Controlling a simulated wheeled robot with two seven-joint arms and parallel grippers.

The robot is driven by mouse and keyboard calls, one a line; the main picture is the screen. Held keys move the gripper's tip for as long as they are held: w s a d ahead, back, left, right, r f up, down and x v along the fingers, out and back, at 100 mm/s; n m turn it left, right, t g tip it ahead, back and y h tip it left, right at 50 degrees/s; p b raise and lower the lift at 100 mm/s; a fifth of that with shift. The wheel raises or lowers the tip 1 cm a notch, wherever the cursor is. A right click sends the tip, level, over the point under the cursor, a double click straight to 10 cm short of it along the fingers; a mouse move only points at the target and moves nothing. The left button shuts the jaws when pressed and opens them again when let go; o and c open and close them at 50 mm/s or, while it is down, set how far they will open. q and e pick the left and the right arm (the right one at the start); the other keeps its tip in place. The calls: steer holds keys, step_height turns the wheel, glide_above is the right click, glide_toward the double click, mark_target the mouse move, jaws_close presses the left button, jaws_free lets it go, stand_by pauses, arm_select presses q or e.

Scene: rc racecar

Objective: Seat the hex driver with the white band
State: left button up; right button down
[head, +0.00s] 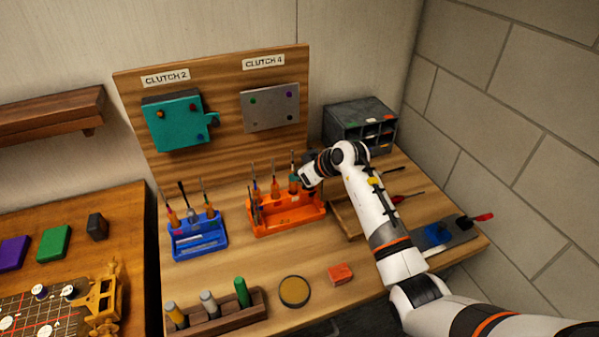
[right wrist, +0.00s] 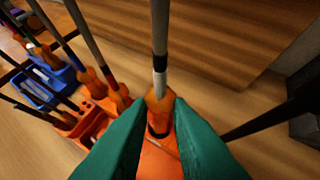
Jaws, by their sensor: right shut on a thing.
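My right gripper (head: 297,181) is shut on a driver at the right end of the orange rack (head: 289,222). In the right wrist view its teal fingers (right wrist: 158,135) grip the orange handle (right wrist: 160,108) of this driver, whose shaft carries a white band (right wrist: 160,84). The driver points up and looks close to upright. The handle's lower end is over or at the orange rack; the fingers hide whether it is in a hole. Other orange-handled drivers (head: 275,188) stand in the rack to the left. My left gripper is not in view.
A blue rack (head: 198,240) with several drivers stands to the left. A grey drawer box (head: 358,122) and the backboard (head: 215,100) stand behind. In front are a wooden block with cylinders (head: 215,312), a round tin (head: 294,291) and a red block (head: 341,273).

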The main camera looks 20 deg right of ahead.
steer(key=shift+f+b, duration=0.4)
steer(key=shift+f, duration=1.2)
steer(key=c, duration=1.3)
jaws_free()
steer(key=shift+o, duration=0.2)
steer(key=b, duration=0.1)
glide_toward(296, 183)
steer(key=v, duration=0.3)
steer(key=shift+s+r, duration=0.15)
steer(key=shift+s, duration=0.05)
